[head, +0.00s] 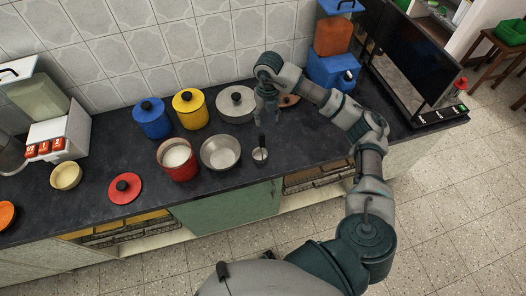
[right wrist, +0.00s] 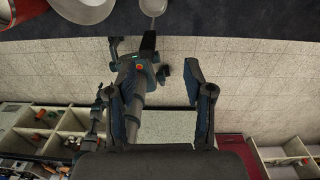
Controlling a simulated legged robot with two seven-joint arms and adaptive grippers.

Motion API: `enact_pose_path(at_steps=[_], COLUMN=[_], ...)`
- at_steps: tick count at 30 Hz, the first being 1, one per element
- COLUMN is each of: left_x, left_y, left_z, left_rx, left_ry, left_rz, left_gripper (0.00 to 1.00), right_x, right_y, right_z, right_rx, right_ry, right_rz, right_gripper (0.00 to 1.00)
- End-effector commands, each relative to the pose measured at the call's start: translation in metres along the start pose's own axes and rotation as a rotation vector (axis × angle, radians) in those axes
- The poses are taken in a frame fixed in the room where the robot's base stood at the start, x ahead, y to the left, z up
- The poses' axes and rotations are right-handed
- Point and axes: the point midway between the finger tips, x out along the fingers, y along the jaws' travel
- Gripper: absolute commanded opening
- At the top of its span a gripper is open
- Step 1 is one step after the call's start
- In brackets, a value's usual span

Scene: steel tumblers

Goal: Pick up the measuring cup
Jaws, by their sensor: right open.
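The measuring cup (head: 260,156) is a small steel cup with a dark handle that sticks up. It stands on the dark counter near its front edge, right of a steel bowl. My right gripper (head: 268,108) is above and behind it, pointing down, apart from it. In the right wrist view my right gripper (right wrist: 160,108) is open with nothing between its fingers. The cup (right wrist: 153,6) shows at the top edge of that view, partly cut off, beyond the fingertips. My left gripper is not in view.
The steel bowl (head: 220,152) and a red pot (head: 177,160) stand left of the cup. A red lid (head: 125,188) lies further left. The counter right of the cup is clear.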

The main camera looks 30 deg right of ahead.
Motion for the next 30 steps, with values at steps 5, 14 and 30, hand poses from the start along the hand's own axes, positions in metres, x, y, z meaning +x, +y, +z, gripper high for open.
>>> enact_pose_path(at_steps=[5,14,30], left_x=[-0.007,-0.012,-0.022], left_y=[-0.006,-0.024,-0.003], left_z=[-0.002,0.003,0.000], left_rx=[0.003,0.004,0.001], left_ry=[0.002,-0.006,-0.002], left_rz=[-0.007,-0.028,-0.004], left_gripper=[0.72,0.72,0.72], right_x=[0.037,0.068,0.113], right_y=[0.002,-0.003,0.006], right_z=[-0.002,0.000,0.000], right_rx=[-0.002,-0.002,-0.002], right_ry=[0.003,0.003,-0.001], right_rz=[-0.001,0.007,0.003], right_gripper=[0.52,0.52,0.52])
